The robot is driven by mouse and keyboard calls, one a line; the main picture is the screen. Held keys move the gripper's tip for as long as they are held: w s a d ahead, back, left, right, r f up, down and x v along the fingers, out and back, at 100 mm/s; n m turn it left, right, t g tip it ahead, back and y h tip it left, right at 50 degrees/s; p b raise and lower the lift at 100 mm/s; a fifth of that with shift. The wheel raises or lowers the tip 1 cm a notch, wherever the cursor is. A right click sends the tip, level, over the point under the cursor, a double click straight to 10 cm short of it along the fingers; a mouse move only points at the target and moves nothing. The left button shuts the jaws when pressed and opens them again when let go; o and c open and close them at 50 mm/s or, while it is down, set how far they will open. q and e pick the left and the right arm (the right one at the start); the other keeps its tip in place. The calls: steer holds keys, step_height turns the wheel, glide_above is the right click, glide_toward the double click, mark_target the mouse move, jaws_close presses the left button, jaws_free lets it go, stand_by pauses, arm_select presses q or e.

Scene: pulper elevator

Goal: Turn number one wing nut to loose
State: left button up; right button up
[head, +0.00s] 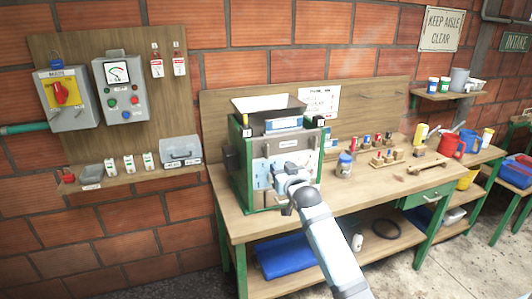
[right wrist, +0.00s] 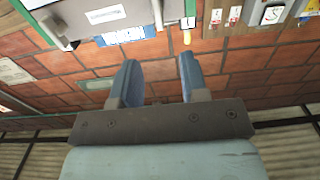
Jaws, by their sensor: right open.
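The pulper (head: 290,150) is a green-framed machine with a grey front plate on the wooden bench. Small tagged fittings sit at its top corners, one at the left (head: 246,131) and one at the right (head: 320,121). I cannot tell a wing nut's shape or number at this size. My right gripper (head: 285,172) is in front of the plate and hides its lower middle. In the right wrist view, my right gripper (right wrist: 158,78) is open and empty, its blue fingers apart. The pulper's edge (right wrist: 110,22) shows upside down beyond them, with a yellow-tipped part (right wrist: 187,36). My left gripper is out of view.
The bench (head: 240,224) holds a blue-lidded jar (head: 344,164), small bottles in wooden holders and a wooden-handled tool (head: 427,167) to the right. A shelf (head: 135,178) with a grey case (head: 180,151) is at the left, below switch boxes (head: 122,88).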

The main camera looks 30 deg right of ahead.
mark_target(268, 150)
steer(key=p+x, duration=0.1)
steer(key=x, duration=0.6)
steer(key=p+x, duration=0.1)
steer(key=x, duration=0.5)
steer(key=shift+w+d, duration=0.3)
steer(key=shift+w, duration=0.05)
jaws_close()
